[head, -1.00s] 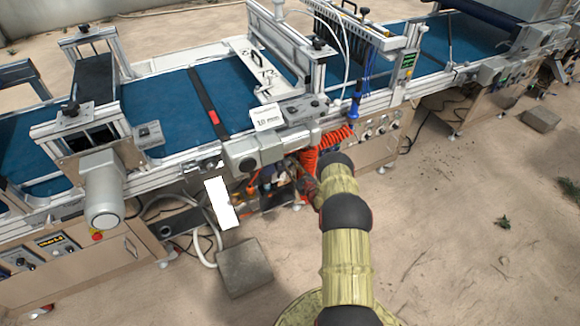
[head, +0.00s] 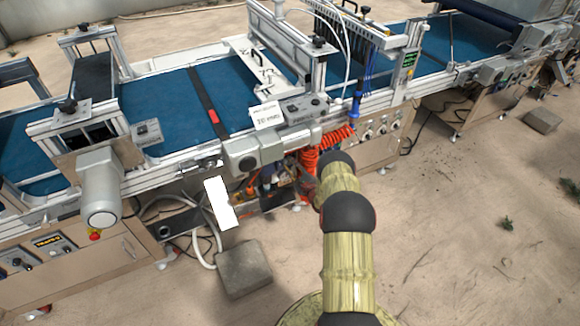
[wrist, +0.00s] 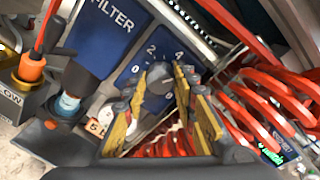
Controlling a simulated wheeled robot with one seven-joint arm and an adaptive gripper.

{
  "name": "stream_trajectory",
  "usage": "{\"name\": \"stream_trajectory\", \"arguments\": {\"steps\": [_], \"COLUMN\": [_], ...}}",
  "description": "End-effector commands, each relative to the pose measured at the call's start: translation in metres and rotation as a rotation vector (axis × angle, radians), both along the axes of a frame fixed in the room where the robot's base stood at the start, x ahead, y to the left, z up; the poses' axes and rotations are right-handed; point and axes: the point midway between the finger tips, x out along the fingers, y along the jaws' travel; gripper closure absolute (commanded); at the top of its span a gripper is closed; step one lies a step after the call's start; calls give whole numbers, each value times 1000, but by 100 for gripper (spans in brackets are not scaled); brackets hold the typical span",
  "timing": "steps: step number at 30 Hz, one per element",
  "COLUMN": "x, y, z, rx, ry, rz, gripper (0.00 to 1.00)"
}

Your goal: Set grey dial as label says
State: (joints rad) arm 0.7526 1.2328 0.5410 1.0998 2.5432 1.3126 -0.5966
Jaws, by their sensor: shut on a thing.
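The grey dial (wrist: 158,78) shows in the wrist view, on a blue plate (wrist: 128,72) with white numbers 0, 2 and 4 around it. More of its scale is hidden by my fingers. My gripper (wrist: 163,77) has its yellow-padded fingers on both sides of the dial and is shut on it. Which number the dial points to is unclear. In the head view my arm hides most of the gripper and the dial. A white label card (head: 267,115) stands on the machine rail; its large text is too small to read surely, perhaps "10 mm".
Red coiled hoses (wrist: 270,100) crowd the right of my gripper. An orange-collared fitting (wrist: 32,68) and a blue "FILTER" unit (wrist: 105,30) are at left. The blue conveyor (head: 165,105) runs above. A stone block (head: 244,267) lies on the sandy floor; the floor at right is mostly clear.

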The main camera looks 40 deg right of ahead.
Motion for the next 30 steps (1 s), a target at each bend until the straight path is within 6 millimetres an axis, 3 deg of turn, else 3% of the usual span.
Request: {"name": "stream_trajectory", "arguments": {"steps": [8, 9, 18, 30], "x": [1, 1, 0, -5], "y": [0, 0, 0, 0], "z": [0, 0, 0, 0], "rx": [-1, -1, 0, 0], "ry": [0, 0, -1, 1], "rz": [1, 1, 1, -1], "gripper": [98, 72, 55, 54]}}
